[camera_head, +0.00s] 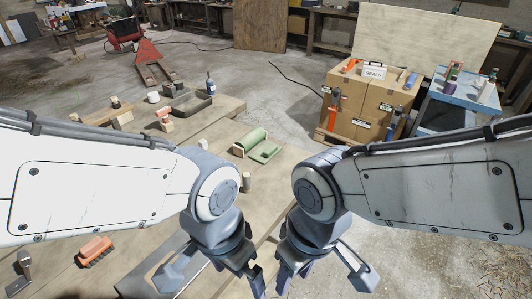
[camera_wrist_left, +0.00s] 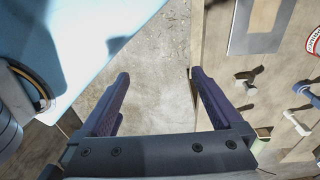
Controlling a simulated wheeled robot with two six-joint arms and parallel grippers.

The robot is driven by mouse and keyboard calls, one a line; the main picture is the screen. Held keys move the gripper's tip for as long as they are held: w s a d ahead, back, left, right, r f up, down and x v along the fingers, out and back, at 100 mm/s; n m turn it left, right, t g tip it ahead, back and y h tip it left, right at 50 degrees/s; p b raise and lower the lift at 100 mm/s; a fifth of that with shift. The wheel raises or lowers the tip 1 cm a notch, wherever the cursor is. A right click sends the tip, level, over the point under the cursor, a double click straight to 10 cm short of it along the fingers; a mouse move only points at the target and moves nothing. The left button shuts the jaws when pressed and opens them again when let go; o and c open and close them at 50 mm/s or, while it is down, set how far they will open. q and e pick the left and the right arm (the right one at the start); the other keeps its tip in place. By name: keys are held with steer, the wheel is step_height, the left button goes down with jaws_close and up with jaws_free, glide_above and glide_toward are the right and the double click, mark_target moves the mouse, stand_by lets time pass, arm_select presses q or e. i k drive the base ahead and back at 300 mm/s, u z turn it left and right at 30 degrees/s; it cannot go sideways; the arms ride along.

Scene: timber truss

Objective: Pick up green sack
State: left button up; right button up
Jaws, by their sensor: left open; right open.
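The green sack (camera_head: 257,146) lies on the wooden table in the middle of the camera_head view, partly rolled, with a flatter part to its right. My left gripper (camera_head: 238,274) is open and empty at the bottom centre, well nearer to me than the sack. In the left wrist view the fingers of my left gripper (camera_wrist_left: 160,100) stand apart with only grey floor between them. My right gripper (camera_head: 294,273) is open, just right of the left one, and also apart from the sack.
The wooden table (camera_head: 285,163) carries an orange brush (camera_head: 95,251), a dark tray (camera_head: 192,105) and a blue bottle (camera_head: 210,84). A cardboard box (camera_head: 357,100) stands behind right, beside a blue-topped cart (camera_head: 466,92). Bare floor lies between table and box.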

mark_target(264, 153)
steer(key=z, duration=1.55)
steer(key=i, duration=2.55)
steer(key=u, duration=3.35)
steer(key=i, duration=0.45)
